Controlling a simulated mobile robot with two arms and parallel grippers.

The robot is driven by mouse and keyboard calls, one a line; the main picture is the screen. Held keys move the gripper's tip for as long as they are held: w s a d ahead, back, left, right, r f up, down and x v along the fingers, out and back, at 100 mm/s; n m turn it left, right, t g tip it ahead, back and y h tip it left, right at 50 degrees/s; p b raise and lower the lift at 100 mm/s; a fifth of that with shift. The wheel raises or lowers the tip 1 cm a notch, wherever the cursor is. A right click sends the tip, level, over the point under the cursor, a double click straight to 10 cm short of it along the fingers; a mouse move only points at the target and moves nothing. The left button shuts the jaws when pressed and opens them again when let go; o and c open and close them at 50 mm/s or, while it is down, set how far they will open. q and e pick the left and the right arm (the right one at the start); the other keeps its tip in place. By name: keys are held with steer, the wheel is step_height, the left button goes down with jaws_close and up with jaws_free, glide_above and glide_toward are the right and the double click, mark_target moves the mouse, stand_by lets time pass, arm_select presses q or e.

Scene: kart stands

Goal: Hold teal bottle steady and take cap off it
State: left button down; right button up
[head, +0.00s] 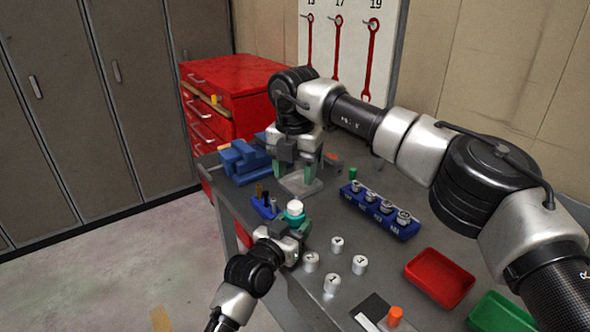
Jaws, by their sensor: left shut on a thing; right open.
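The teal bottle (290,218) stands upright near the front left edge of the grey workbench, with a white cap (295,208) on top. My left gripper (296,224) is shut on the bottle from the near side and hides much of its body. My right gripper (301,172) is open and empty, pointing down behind the bottle, apart from the cap. A light grey block or plate (301,187) lies beneath its fingers.
A blue vise (243,160) sits at the bench's far left. A small blue holder with tools (264,207) stands left of the bottle. A blue rack (379,211), several white numbered weights (332,284), a red tray (440,277) and a green tray (499,314) lie to the right.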

mark_target(295, 205)
steer(key=m, duration=1.5)
steer(key=shift+f, duration=4)
steer(key=shift+c, duration=0.4)
